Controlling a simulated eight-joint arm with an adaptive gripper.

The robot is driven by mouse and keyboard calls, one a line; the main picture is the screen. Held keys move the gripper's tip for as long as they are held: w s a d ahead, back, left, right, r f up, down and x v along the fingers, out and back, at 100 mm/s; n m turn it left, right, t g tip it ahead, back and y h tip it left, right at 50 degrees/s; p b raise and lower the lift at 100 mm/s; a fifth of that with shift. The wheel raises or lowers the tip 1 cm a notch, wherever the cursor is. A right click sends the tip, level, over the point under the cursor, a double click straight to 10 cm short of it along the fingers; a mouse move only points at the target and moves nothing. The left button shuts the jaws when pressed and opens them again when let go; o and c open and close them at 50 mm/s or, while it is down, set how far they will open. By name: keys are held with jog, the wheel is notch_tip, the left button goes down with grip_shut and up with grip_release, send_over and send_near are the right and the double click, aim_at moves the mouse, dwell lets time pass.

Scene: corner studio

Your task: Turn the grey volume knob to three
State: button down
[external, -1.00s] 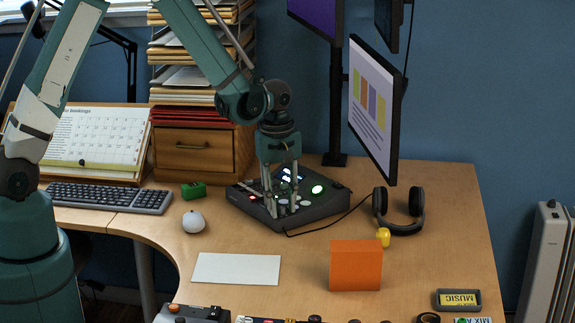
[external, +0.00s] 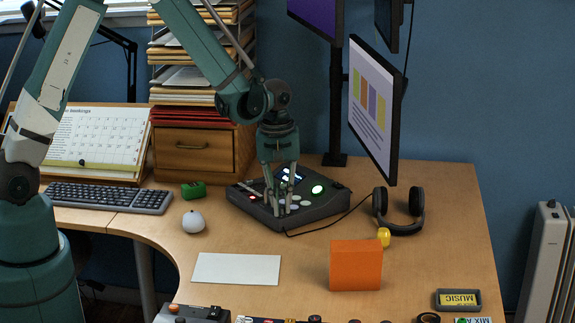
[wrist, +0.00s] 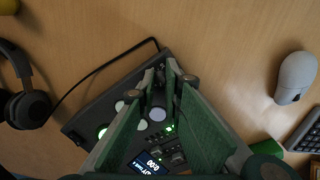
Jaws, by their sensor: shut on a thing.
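The dark control box (external: 322,210) lies on the desk under my arm, with a lit screen, a glowing green button and several pale round buttons on top. My gripper (external: 281,211) points straight down at the box's front part. In the wrist view its two fingers (wrist: 166,80) come together over the box (wrist: 88,118), near its edge. They are shut on the grey volume knob, which is mostly hidden between the fingertips. The screen (wrist: 148,163) shows small digits, too small to read surely. I cannot see a pointer or scale on the knob.
Black headphones (external: 418,205) and a small yellow object (external: 383,237) stand right of the box, with a cable along the desk. An orange block (external: 356,266) and a white sheet (external: 236,269) lie in front. A pale mouse (external: 194,222) and green object (external: 193,190) are left.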

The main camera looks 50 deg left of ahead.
jog(key=shift+m, duration=0.7)
jog(key=c, duration=2.5)
grip_release()
jog(key=shift+o, duration=0.2)
jog(key=shift+r, duration=0.15)
notch_tip(320, 180, up, 12)
jog(key=shift+s+a, duration=0.25)
jog(key=shift+f, duration=0.2)
jog(key=shift+s+r, duration=0.1)
jog(key=shift+r, duration=0.05)
